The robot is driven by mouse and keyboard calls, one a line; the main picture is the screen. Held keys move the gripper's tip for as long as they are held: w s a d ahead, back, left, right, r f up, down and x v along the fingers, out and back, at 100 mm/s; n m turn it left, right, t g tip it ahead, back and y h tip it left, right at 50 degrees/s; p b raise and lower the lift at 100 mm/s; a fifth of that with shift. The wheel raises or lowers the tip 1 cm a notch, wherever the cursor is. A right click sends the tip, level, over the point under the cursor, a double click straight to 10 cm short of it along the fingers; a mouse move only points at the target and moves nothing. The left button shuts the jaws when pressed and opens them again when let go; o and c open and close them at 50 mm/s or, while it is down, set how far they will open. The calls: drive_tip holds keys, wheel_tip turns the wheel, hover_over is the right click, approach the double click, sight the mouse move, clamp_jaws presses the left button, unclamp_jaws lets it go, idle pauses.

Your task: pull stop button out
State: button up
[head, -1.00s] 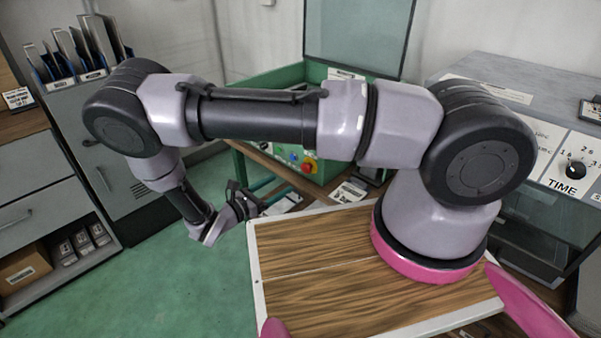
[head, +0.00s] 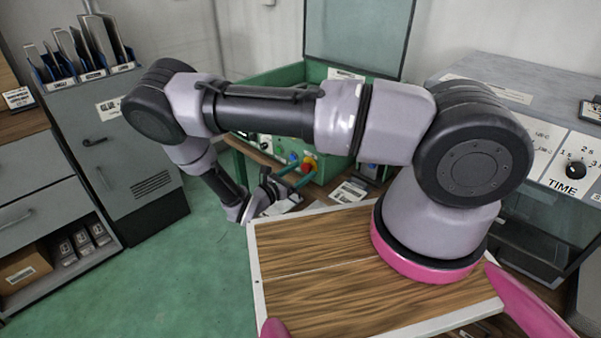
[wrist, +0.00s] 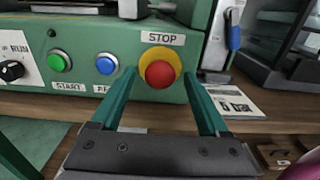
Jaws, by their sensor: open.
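The stop button is a red mushroom head (wrist: 159,75) on a yellow ring, under a STOP label (wrist: 162,38) on the front of a green machine (wrist: 165,15). In the wrist view it shows between the two teal fingers of my gripper (wrist: 162,85), which are open with nothing between them at their base. The fingertips lie to the left and right of the red head; I cannot tell whether they reach it in depth. In the head view the red button (head: 308,164) shows just beyond my gripper (head: 292,175), partly behind it.
A green START button (wrist: 60,61) and a blue button (wrist: 107,64) sit left of the stop button. A black knob (wrist: 12,70) is further left. A printed card (wrist: 234,102) lies on the wooden bench at right. A grey cabinet (head: 130,150) stands at left.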

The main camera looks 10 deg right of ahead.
drive_tip(key=shift+c, duration=0.3)
clamp_jaws()
drive_tip(key=shift+s+a, duration=0.3)
drive_tip(key=shift+a, duration=0.25)
drive_tip(key=shift+s, duration=0.1)
drive_tip(key=shift+o, duration=0.3)
unclamp_jaws()
drive_tip(key=shift+a, duration=0.1)
drive_tip(key=v, duration=1)
drive_tip(key=shift+s+a, duration=0.25)
drive_tip(key=shift+a, duration=0.1)
